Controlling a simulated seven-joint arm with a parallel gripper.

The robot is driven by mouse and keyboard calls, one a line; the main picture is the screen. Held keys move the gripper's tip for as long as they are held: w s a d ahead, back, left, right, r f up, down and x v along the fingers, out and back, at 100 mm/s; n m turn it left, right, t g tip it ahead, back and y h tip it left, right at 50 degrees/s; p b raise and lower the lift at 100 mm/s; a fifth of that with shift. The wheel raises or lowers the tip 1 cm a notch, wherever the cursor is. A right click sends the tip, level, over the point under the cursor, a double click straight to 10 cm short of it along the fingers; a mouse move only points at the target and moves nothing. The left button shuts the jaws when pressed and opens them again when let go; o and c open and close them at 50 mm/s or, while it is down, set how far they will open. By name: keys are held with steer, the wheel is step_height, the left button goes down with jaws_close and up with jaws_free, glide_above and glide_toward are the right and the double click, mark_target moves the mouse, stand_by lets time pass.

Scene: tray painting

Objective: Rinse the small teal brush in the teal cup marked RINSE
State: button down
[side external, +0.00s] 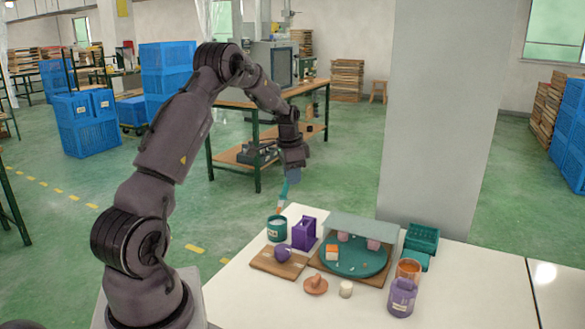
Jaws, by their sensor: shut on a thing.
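My gripper (291,172) is above the left part of the white table, shut on the small teal brush (284,191). The brush hangs down, slightly tilted, with its lower end above the mouth of the teal cup (277,229). The cup stands upright near the table's far left edge and has a pale label too small to read. The brush appears to be outside the cup, though the exact gap is hard to judge from this side.
A purple holder (304,232) stands close right of the cup. A wooden board (262,264) with a purple round object (282,254) lies in front. Right are a round teal tray (372,268), a teal crate (422,238) and a purple bottle (402,297). The front left table is clear.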

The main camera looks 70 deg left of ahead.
steer(key=shift+f, duration=2.85)
steer(key=shift+w+a, duration=0.1)
